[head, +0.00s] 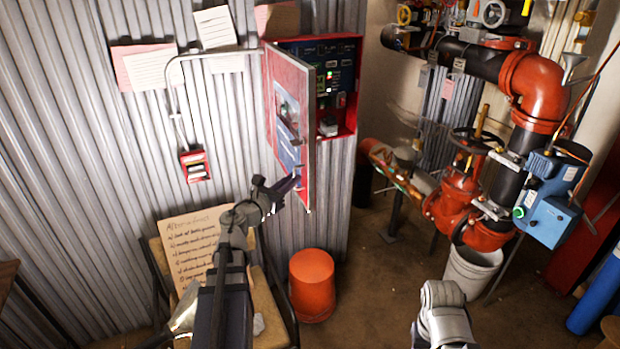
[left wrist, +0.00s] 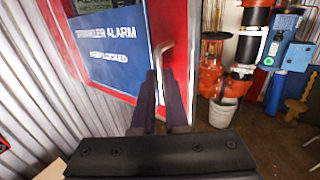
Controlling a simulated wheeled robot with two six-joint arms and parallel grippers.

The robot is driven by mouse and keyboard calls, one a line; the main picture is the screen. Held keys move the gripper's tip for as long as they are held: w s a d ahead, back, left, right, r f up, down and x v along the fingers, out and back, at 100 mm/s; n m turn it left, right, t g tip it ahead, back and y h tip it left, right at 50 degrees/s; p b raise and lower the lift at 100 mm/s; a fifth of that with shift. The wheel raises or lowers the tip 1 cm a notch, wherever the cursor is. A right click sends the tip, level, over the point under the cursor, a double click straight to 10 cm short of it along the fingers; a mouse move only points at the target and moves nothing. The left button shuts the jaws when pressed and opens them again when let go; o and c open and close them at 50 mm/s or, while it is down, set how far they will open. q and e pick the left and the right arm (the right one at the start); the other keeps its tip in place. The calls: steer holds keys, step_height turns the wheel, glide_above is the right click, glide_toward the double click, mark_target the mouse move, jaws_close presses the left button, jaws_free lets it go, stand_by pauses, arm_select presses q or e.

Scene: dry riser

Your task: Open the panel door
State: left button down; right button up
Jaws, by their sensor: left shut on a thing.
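The red panel door (head: 290,115) on the corrugated wall stands partly open, swung out from its red box (head: 345,125). Inside the box are dark panels with a green light. In the left wrist view the door (left wrist: 105,45) shows a blue "Sprinkler Alarm" sign and a metal handle (left wrist: 162,52) near its free edge. My left gripper (head: 290,184) is at the door's lower free edge. Its fingers (left wrist: 166,92) are shut on the handle. A grey link of my right arm shows at the bottom of the head view, but its gripper does not.
Red pipes and valves (head: 540,85), with a white bucket (head: 472,270) below, fill the right. Open floor lies between.

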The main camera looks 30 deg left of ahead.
arm_select(q)
steer(key=s+a, duration=0.5)
steer(key=a, duration=0.4)
steer(key=shift+a, duration=0.15)
steer(key=c, duration=1.4)
jaws_free()
steer(key=shift+w, duration=0.1)
steer(key=o, duration=0.4)
steer(key=shift+w+f, duration=0.2)
steer(key=shift+c, duration=0.2)
steer(key=shift+o, duration=0.4)
steer(key=shift+s+r, duration=0.15)
steer(key=shift+s, duration=0.05)
steer(key=shift+d, duration=0.2)
steer(key=s+a, duration=0.1)
steer(key=s, duration=0.6)
steer(key=shift+s, duration=0.35)
